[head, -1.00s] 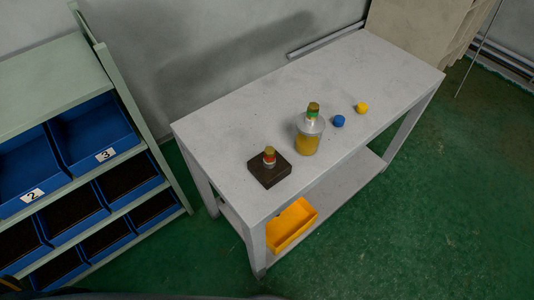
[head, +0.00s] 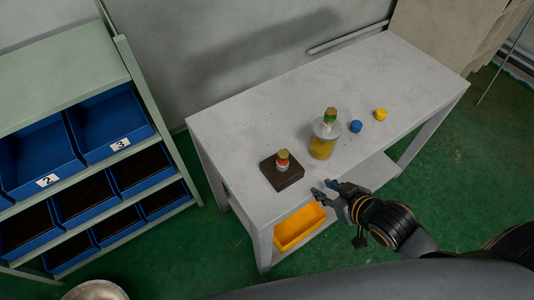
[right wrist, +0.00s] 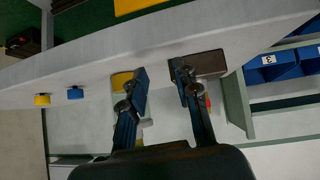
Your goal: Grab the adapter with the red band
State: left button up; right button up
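The adapter with the red band (head: 282,161) stands upright on a dark square block (head: 287,180) near the table's front left. My right gripper (head: 326,188) is at the table's front edge, to the right of the block and apart from it. In the right wrist view its two fingers (right wrist: 161,76) are spread with nothing held between them. There the dark block (right wrist: 212,64) is beside the right-hand finger, and a bit of red from the adapter (right wrist: 208,102) shows, mostly hidden by that finger. My left gripper is not in view.
A bottle (head: 322,147) with yellow contents and a green-banded piece (head: 330,116) on top stands right of the block. Blue (head: 355,126) and yellow (head: 380,114) caps lie farther right. A yellow bin (head: 300,228) sits on the lower shelf. The table's back is clear.

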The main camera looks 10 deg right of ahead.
aim_at(279, 152)
jog(key=w+a+r+n+t+y, duration=0.25)
jog(key=a+r+y, duration=0.2)
jog(key=r, duration=0.45)
jog(key=shift+g+y, duration=0.25)
jog(key=x, duration=1.3)
jog(key=shift+w+d+f, duration=0.15)
jog(key=shift+w+f, duration=0.1)
grip_shut()
